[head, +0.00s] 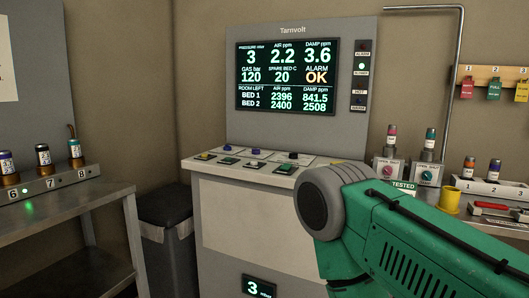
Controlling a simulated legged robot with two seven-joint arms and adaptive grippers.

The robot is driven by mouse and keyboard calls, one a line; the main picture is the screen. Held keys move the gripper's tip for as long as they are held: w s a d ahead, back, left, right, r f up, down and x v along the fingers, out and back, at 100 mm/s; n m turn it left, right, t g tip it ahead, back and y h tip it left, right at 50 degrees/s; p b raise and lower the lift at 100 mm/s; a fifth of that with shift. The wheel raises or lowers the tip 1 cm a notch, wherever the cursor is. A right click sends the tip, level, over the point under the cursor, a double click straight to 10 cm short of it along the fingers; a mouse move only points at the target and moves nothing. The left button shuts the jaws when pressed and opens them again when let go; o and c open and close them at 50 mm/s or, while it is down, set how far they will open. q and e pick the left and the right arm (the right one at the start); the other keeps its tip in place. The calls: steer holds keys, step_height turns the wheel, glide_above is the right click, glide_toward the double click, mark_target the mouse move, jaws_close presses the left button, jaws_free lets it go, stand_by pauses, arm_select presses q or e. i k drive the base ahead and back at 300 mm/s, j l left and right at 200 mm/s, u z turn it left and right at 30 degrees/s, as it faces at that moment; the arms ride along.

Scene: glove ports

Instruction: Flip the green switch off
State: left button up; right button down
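A grey console (300,82) labelled Tarnvolt stands in the middle. Its sloped panel (190,164) carries several small controls, some on green plates, with blue knobs behind. A green-looking control (229,161) sits in the front row, but the controls are too small to tell which is the green switch or how it is set. My green and grey arm (410,245) comes in from the lower right and hides the panel's right end. Neither gripper is in view.
A display (287,77) on the console reads ALARM OK. A metal bench (65,208) with several numbered cylinders stands left. A dark bin (165,215) stands between bench and console. On the right are a yellow cup (450,200), labelled boxes and hanging tags (494,91).

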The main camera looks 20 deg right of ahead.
mark_target(285, 166)
steer(key=i+l, duration=0.15)
steer(key=l, duration=0.2)
steer(key=i+l, duration=0.15)
steer(key=l, duration=0.25)
steer(key=i+l+u, duration=0.1)
steer(key=l, duration=0.25)
steer(key=i+l, duration=0.15)
steer(key=l, duration=0.2)
steer(key=i+l, duration=0.1)
steer(key=l, duration=0.3)
